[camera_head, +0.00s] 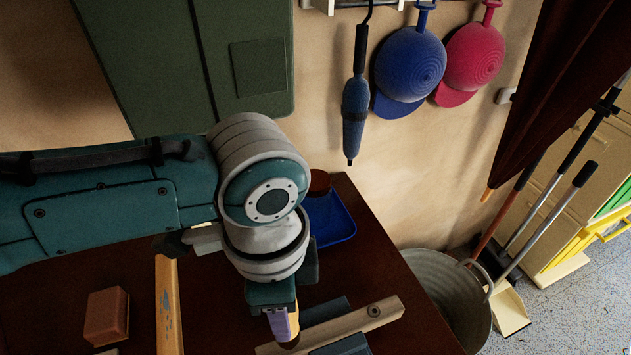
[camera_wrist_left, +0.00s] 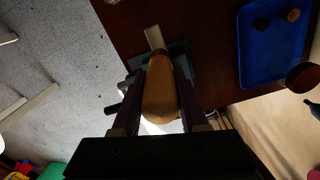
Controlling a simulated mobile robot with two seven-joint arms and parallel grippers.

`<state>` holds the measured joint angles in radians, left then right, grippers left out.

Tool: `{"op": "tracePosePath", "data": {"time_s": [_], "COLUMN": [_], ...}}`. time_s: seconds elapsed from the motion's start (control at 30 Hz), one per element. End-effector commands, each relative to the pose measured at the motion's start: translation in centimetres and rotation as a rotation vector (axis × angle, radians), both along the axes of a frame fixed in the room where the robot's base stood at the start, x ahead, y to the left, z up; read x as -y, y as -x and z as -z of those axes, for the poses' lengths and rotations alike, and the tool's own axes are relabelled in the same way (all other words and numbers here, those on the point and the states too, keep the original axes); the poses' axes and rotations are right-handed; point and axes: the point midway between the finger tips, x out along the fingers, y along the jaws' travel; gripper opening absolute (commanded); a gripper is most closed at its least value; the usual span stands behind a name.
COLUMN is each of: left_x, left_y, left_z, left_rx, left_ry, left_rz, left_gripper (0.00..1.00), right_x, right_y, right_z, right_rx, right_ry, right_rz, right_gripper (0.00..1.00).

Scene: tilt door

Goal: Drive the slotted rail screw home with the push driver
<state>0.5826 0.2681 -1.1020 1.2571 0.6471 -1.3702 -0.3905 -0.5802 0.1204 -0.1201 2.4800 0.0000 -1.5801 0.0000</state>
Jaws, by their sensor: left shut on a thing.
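My left gripper (camera_head: 286,326) points down at the near edge of the table, over the left part of a pale wooden rail (camera_head: 340,326). In the left wrist view it is shut on a rounded wooden handle (camera_wrist_left: 160,92), seemingly the push driver's. The driver's shaft and tip are hidden. The rail also shows beyond the handle in the left wrist view (camera_wrist_left: 154,37). A dark round spot (camera_head: 374,310), perhaps a screw head or hole, is near the rail's right end, to the right of the gripper. No slot can be made out. My right gripper is not in view.
Dark blocks (camera_head: 343,346) lie against the rail. A blue tray (camera_head: 329,222) stands behind my arm, with small round items in it in the wrist view. A reddish-brown block (camera_head: 107,316) and a wooden bar (camera_head: 168,310) are at left. A metal tub (camera_head: 447,295) stands beyond the table's right edge.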

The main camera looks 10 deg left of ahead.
Motion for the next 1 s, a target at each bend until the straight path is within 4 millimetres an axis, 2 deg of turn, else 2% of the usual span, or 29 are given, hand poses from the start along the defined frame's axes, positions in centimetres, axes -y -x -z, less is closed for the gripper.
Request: {"op": "tracePosePath", "data": {"time_s": [1.0], "left_x": [-0.02], "left_y": [0.01], "left_z": [0.36], "left_rx": [0.000], "left_ry": [-0.001], "left_rz": [0.001], "left_gripper": [0.00], "right_x": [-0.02], "right_y": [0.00], "right_z": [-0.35], "right_rx": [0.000], "right_ry": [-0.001], "right_rz": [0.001], "right_gripper": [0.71]}}
